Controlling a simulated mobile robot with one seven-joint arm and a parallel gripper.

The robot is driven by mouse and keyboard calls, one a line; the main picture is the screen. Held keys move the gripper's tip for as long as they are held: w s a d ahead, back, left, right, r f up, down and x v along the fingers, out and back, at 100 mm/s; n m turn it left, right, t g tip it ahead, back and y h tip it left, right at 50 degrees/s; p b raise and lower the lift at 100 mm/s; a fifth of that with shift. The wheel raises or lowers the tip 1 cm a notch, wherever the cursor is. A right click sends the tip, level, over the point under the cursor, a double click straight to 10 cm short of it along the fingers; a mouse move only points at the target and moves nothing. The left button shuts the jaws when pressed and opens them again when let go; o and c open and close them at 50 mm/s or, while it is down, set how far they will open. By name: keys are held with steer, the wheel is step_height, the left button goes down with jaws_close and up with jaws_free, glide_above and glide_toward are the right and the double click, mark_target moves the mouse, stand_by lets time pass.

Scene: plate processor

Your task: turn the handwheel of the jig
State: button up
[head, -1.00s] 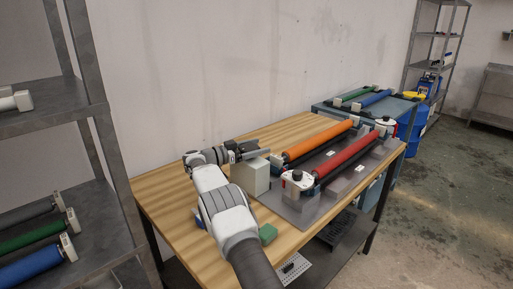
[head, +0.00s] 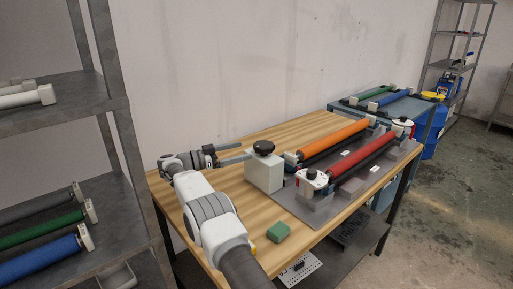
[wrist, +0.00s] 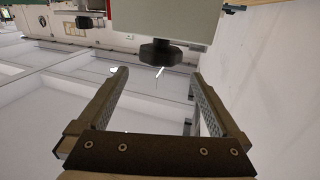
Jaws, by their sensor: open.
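The jig is a grey plate (head: 318,213) on the wooden table, carrying an orange roller (head: 325,138) and a red roller (head: 364,155). A pale box (head: 263,174) stands at its near left end with a black handwheel (head: 263,146) on top. My gripper (head: 240,152) is open and empty, just left of the handwheel at about its height. In the wrist view the handwheel (wrist: 160,52) lies beyond the open fingertips (wrist: 158,76), roughly centred between them and apart from them. The pale box (wrist: 165,18) shows behind it.
A green block (head: 278,232) lies near the table's front edge. White-and-red roller supports (head: 311,183) stand right of the box. A metal shelf (head: 60,120) with rollers is close on the left. The wall runs behind the table.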

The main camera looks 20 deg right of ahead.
steer(key=shift+s+a, duration=0.2)
steer(key=shift+a, duration=1)
steer(key=shift+s+a, duration=0.15)
steer(key=shift+a, duration=1)
